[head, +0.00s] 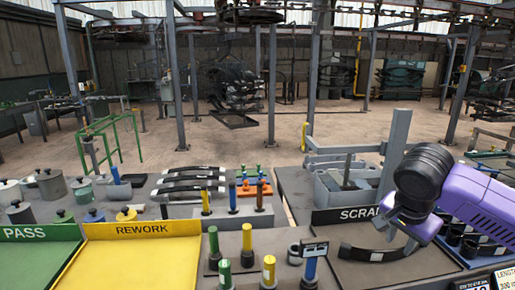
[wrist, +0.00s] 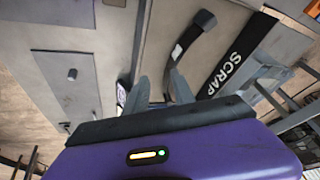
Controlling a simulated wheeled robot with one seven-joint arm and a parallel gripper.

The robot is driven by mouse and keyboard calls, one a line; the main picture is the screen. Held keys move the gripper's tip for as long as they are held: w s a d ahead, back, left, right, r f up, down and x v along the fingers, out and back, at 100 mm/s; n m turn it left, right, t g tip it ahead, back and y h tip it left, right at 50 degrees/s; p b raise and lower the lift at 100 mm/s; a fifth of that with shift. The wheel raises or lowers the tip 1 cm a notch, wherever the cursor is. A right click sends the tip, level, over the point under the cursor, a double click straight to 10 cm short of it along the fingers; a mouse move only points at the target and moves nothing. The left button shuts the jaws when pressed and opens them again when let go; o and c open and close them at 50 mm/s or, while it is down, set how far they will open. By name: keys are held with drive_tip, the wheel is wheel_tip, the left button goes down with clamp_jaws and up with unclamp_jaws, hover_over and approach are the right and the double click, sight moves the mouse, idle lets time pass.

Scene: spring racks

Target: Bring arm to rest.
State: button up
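My gripper shows in the wrist view (wrist: 160,92), with two grey fingertips apart and nothing seen between them.
Yellow REWORK (head: 150,262) and green PASS (head: 35,262) trays lie left. Several upright coloured-top pegs (head: 247,240) stand in the middle. Several dark leaf springs (head: 190,183) rest behind.

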drive_tip(key=w+a+r+n+t+y, duration=0.2)
drive_tip(key=w+a+n+t+y, duration=0.15)
drive_tip(key=a, duration=0.35)
drive_tip(key=w+a+r+n+t+y, duration=0.2)
drive_tip(key=w+a+r+n+t, duration=0.15)
drive_tip(key=a, duration=0.35)
drive_tip(key=s+a+r+n+t+y, duration=0.2)
drive_tip(key=a+r+t+y, duration=0.3)
drive_tip(key=a+r+t, duration=0.4)
drive_tip(key=s+d+f+n+g+h, duration=0.1)
drive_tip(key=s+f, duration=0.7)
drive_tip(key=s, duration=0.8)
drive_tip(key=s+d+f+n+g+h, duration=0.1)
drive_tip(key=s+f+h, duration=0.3)
drive_tip(key=s+f, duration=0.5)
drive_tip(key=s+d+f+n+g+h, duration=0.1)
drive_tip(key=s+f, duration=0.8)
drive_tip(key=s, duration=1.4)
drive_tip(key=d+g+h, duration=0.1)
drive_tip(key=d+g, duration=0.1)
drive_tip(key=shift+s+d+f, duration=0.15)
drive_tip(key=shift+d, duration=0.15)
